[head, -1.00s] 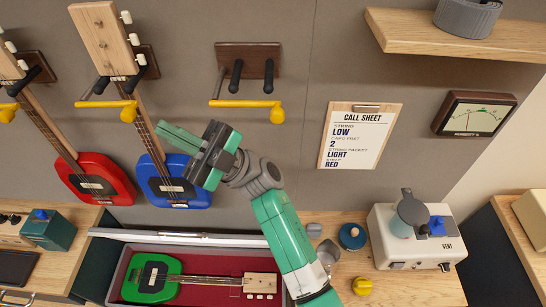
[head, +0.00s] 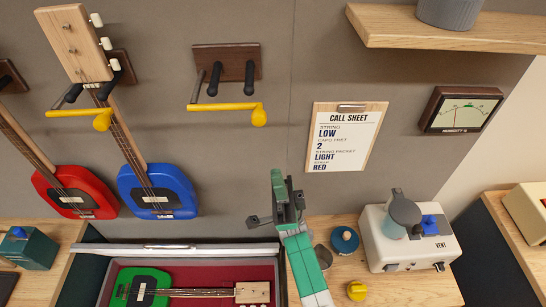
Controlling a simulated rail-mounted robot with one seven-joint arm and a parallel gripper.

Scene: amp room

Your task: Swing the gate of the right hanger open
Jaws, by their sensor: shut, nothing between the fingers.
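The right hanger (head: 226,62) is a dark wooden block on the grey wall, with two black prongs and no guitar on it. Its yellow gate (head: 225,107) lies level across the front of the prongs and ends in a thick yellow knob at the right. The gate is closed. My gripper (head: 279,178) is shut and empty, below and to the right of the gate and apart from it. It is seen nearly end-on, and its fingers are partly hidden.
A blue guitar (head: 157,190) hangs on the neighbouring hanger, beside a red guitar (head: 74,192). A call sheet (head: 343,136) hangs right of the hanger. Below are an open case (head: 110,272) with a green guitar, a blue knob (head: 345,240) and a white device (head: 405,250).

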